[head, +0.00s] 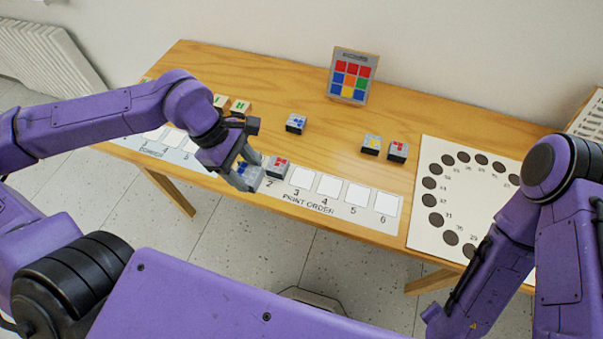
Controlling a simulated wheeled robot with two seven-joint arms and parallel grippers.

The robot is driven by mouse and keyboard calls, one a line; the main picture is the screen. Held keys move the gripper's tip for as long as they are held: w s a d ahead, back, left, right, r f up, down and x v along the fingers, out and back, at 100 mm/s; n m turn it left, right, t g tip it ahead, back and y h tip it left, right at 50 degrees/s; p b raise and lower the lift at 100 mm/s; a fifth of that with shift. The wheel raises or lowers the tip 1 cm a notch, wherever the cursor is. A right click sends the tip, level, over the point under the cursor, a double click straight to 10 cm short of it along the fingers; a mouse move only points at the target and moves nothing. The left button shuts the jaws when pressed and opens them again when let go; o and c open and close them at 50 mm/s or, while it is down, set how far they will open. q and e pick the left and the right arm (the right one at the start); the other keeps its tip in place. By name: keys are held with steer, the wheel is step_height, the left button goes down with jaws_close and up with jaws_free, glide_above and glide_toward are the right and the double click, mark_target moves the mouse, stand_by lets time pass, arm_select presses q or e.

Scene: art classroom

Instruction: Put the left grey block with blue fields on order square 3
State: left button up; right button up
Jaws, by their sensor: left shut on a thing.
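My left gripper (244,177) is shut on a grey block with blue fields (243,168), at the left end of the print order strip (310,205). The fingers hide part of the block and order square 1, so I cannot tell whether the block touches the strip. A grey block with red fields (277,167) sits on square 2, just right of the gripper. Order square 3 (303,177) is bare white. Another grey block with blue fields (296,123) lies on the table behind the strip. My right gripper is not in view.
Squares 4, 5 and 6 (386,203) are bare. A grey block with yellow fields (371,144) and another with red fields (397,151) lie behind the strip. A colour pattern card (352,76) stands at the back. A dotted white sheet (425,218) lies right.

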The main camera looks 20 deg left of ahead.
arm_select(q)
steer(key=w+d+f, duration=0.2)
steer(key=w+f, duration=0.1)
steer(key=w+d+f+p, duration=0.1)
steer(key=w+d+f, duration=0.2)
steer(key=w, duration=0.1)
steer(key=w+d+f, duration=0.3)
steer(key=w+f, duration=0.1)
steer(key=shift+d, duration=0.25)
step_height(320, 180, down, 2)
steer(key=shift+f+p, duration=0.2)
steer(key=shift+p, duration=0.8)
steer(key=shift+f, duration=0.35)
steer(key=o, duration=1.3)
steer(key=shift+o, duration=0.2)
steer(key=b+v, duration=0.2)
steer(key=v, duration=1)
steer(key=shift+b, duration=0.3)
